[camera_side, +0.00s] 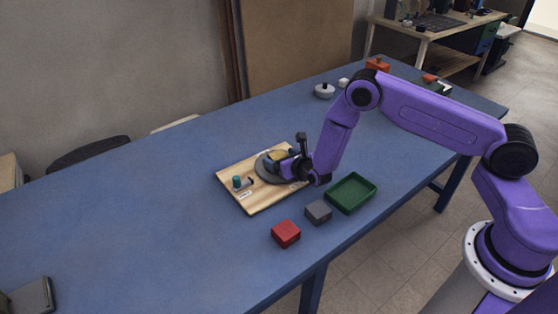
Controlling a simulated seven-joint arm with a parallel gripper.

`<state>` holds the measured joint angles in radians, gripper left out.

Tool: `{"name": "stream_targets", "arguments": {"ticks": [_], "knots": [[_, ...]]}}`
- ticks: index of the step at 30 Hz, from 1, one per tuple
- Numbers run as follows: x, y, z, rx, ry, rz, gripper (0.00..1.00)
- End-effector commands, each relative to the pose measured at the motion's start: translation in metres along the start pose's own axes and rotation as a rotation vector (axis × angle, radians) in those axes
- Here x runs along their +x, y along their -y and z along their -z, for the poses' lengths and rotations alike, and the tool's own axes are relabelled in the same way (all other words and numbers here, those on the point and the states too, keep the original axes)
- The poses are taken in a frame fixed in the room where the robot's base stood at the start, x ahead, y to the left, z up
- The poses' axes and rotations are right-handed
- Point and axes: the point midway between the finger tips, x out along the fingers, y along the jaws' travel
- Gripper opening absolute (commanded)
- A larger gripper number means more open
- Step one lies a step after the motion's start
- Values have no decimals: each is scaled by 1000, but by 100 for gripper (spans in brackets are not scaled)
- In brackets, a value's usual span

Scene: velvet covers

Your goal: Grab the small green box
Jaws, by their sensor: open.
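A green open-topped box (350,193) sits on the blue table near its front edge, to the right of my gripper. It is shaped like a shallow tray, and it looks empty. No other small green box is clear. My gripper (281,162) is open, low over the wooden board (256,203), to the left of the green box and apart from it. A round dark grey piece (265,172) and a yellowish thing (277,155) show at the jaws. I cannot tell whether the jaws touch them.
A dark grey block (318,212) and a red block (286,234) stand left of the green box near the table's front edge. A small teal-topped piece (238,183) lies on the board. A white lidded pot (324,91) stands farther back. The table's left part is mostly clear.

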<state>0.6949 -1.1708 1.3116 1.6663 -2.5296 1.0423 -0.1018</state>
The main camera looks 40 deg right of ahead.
Motion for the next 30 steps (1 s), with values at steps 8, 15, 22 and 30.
{"name": "stream_targets", "arguments": {"ticks": [8,15,22,30], "knots": [[8,0,0,0,0,-1,89],[8,0,0,0,0,-1,44],[7,0,0,0,0,-1,33],[5,-1,-6,0,1,-1,33]]}}
